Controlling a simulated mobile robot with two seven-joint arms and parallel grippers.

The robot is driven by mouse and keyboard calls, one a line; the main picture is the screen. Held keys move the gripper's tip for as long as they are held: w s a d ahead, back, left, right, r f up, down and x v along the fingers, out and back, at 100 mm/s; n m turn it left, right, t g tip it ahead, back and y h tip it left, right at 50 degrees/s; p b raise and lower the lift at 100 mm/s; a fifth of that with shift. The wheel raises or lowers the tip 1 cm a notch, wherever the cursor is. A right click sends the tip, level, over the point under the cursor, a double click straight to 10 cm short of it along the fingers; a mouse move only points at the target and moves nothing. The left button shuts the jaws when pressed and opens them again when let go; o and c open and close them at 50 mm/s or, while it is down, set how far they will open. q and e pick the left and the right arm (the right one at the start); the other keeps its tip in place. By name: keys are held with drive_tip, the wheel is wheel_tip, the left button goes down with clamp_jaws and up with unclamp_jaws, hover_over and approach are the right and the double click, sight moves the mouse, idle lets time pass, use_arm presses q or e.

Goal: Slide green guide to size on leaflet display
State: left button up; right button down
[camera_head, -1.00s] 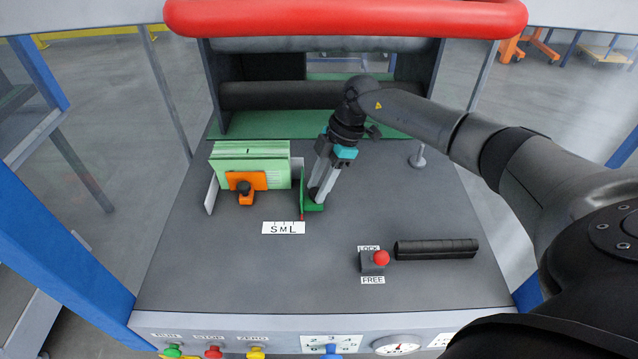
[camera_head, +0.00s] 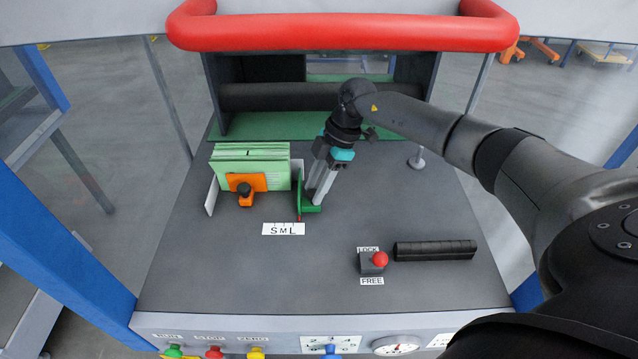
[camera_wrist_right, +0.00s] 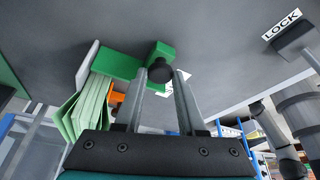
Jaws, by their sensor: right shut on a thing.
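The green guide (camera_head: 311,208) stands on the grey table just right of the green leaflets (camera_head: 250,150), with a narrow gap between them. Its red pointer (camera_head: 299,217) is close to the L end of the S M L scale (camera_head: 284,229). My right gripper (camera_head: 314,197) comes down on the guide from behind. In the right wrist view, its fingers are shut on the guide's black knob (camera_wrist_right: 160,72), with the guide's green body (camera_wrist_right: 122,66) beyond. My left gripper is not in view.
An orange clamp (camera_head: 246,182) with a black knob is in front of the leaflets, and a pale plate (camera_head: 212,195) is at their left. A red-knobbed LOCK/FREE lever (camera_head: 381,259) and a black bar (camera_head: 436,249) lie to the front right. A red rail (camera_head: 340,33) crosses above.

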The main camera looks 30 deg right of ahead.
drive_tip(key=shift+w+a+r+p, duration=0.1)
drive_tip(key=shift+w+a+p, duration=0.35)
drive_tip(key=shift+a, duration=0.1)
drive_tip(key=c, duration=0.5)
unclamp_jaws()
drive_tip(key=shift+s, duration=0.1)
drive_tip(key=p+v, duration=0.2)
drive_tip(key=v, duration=1.3)
